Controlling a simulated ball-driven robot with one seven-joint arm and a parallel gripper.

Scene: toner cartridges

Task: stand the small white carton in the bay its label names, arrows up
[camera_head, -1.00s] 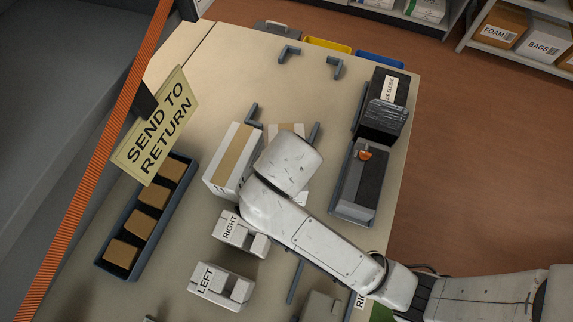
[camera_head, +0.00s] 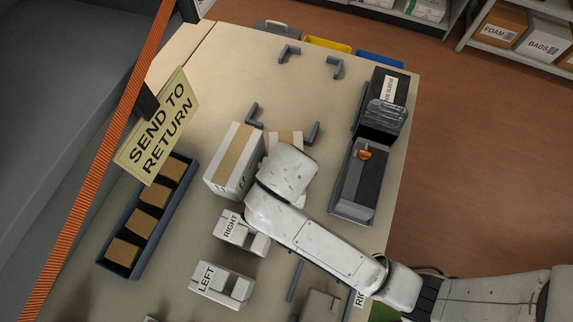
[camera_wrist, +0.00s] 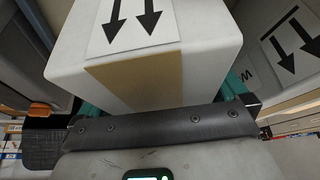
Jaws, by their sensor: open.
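A white carton with a tan tape strip (camera_wrist: 135,80) fills the wrist view, between the teal fingers of my open gripper (camera_wrist: 167,99). Two black arrows on its label point towards my gripper's palm. Any bay name on it is out of sight. In the head view a white carton (camera_head: 284,136) with tan tape shows partly behind my wrist, which hides my gripper there. A larger white carton (camera_head: 232,160) stands just left of it. White blocks marked RIGHT (camera_head: 239,233) and LEFT (camera_head: 221,286) sit on the table nearer me.
A blue tray (camera_head: 148,215) of brown boxes stands at the left under a SEND TO RETURN sign (camera_head: 157,127). A dark tray (camera_head: 352,214) with dark items runs along the right edge. Blue corner brackets (camera_head: 289,54) stand at the back, with clear table around them.

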